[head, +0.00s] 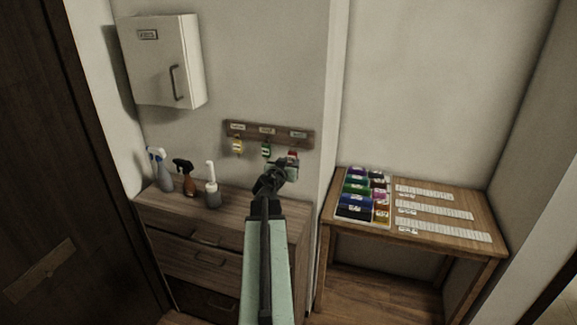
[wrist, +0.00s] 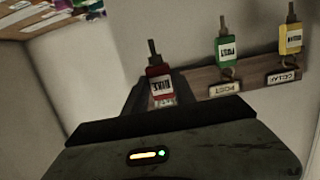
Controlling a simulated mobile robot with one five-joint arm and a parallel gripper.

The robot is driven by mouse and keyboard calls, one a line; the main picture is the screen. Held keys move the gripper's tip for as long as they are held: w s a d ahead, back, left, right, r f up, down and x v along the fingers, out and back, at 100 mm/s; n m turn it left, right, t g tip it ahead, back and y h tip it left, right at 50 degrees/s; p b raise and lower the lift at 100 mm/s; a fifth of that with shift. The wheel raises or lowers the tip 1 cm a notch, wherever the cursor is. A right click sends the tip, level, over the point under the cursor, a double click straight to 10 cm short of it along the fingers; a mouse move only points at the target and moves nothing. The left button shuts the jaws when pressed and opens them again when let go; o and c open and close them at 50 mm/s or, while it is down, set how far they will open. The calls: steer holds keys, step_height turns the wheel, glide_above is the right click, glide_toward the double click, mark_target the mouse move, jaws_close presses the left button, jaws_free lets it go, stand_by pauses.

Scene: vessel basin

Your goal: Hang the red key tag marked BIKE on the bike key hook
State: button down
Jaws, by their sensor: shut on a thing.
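The red key tag (head: 293,155) is at my gripper (head: 285,168), just below the right end of the wooden hook rail (head: 252,132). In the wrist view, which is upside down, the red tag (wrist: 159,86) reads BIKE, with its key pointing up in the picture. My gripper (wrist: 160,102) is shut on the tag. The bike hook is hidden behind the tag and gripper, so I cannot tell whether the tag's ring is around it. A green tag (wrist: 226,49) and a yellow tag (wrist: 290,38) hang from the other hooks.
A dresser (head: 170,216) stands under the rail, with several bottles (head: 188,180) on its left part. A grey key cabinet (head: 160,62) is on the wall at upper left. A wall corner is right of the rail, then a side table (head: 470,203) with coloured rolls and labels.

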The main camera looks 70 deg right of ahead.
steer(key=shift+x, duration=1.85)
steer(key=shift+d+f+b, duration=0.4)
steer(key=shift+d+b, duration=0.35)
steer(key=c, duration=0.9)
jaws_free()
steer(key=shift+c, duration=0.2)
steer(key=shift+a, duration=0.1)
steer(key=p+v, duration=0.1)
steer(key=v, duration=0.7)
steer(key=shift+p, duration=0.35)
steer(key=shift+w, duration=0.1)
